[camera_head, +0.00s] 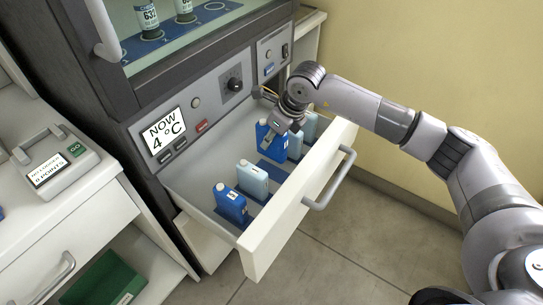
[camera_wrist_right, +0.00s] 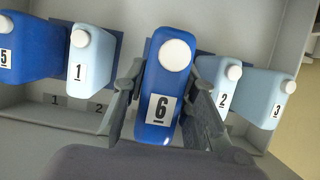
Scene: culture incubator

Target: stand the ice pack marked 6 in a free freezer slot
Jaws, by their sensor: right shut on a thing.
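The ice pack marked 6 (camera_wrist_right: 162,95) is dark blue with a white cap and fills the middle of the right wrist view. My right gripper (camera_wrist_right: 168,100) is shut on it, one finger on each side. In the head view the pack (camera_head: 268,138) is roughly upright over the open freezer drawer (camera_head: 200,168), between the light blue packs. A bare dark blue slot patch (camera_head: 272,174) shows just below it. I cannot tell whether its base touches the drawer floor. My left gripper is not in view.
In the right wrist view, packs 5 (camera_wrist_right: 28,48) and 1 (camera_wrist_right: 92,62) stand on the left, and packs 2 (camera_wrist_right: 222,80) and 3 (camera_wrist_right: 262,92) on the right, close to a finger. The drawer front (camera_head: 290,215) has a handle (camera_head: 330,180).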

